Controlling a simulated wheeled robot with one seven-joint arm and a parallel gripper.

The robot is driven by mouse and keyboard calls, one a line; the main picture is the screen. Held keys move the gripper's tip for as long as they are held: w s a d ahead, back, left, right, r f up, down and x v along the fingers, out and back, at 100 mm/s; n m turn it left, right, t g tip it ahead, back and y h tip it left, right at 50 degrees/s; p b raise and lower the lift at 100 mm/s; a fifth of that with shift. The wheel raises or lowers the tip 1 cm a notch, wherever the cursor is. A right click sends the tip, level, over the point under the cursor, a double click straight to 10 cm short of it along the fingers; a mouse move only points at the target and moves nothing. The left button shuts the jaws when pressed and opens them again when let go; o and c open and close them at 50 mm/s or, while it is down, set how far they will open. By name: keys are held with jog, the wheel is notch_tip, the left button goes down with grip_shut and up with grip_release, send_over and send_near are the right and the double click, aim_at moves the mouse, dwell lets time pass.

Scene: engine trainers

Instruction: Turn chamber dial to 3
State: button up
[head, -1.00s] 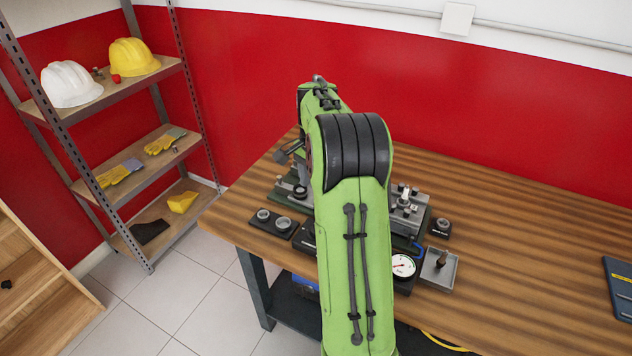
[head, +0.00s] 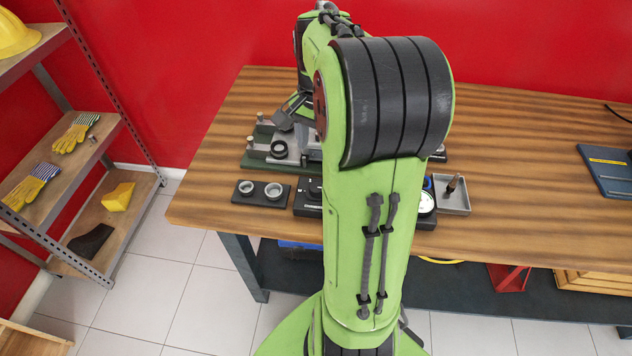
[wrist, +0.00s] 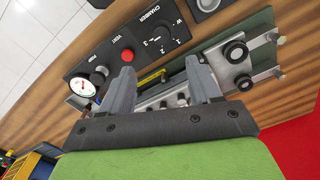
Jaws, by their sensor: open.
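The chamber dial (wrist: 152,32) is a black round knob on a dark panel (wrist: 108,52), with CHAMBER and numbers printed beside it, in the upper middle of the wrist view. I cannot read its setting for certain. In the head view, only the panel's left end (head: 306,210) shows clearly; my arm hides much of the rest. My gripper (wrist: 160,65) is open and empty. Its fingers point toward the bench, with the dial beyond the fingertips and apart from them. In the head view my gripper is partly hidden behind my arm.
The panel also bears a red vent button (wrist: 127,55) and a gauge (wrist: 83,87). A metal fixture on a green base (head: 256,162) stands behind it. A ring holder (head: 248,199) lies left, a small tray (head: 455,205) right.

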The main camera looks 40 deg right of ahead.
aim_at(317, 187)
jog(key=f+b, duration=0.2)
jog(key=f, duration=0.4)
jog(key=f+b, duration=0.2)
jog(key=f, duration=0.5)
jog(key=shift+w+f, duration=0.2)
jog(key=shift+f, duration=0.1)
jog(key=shift+c, duration=0.3)
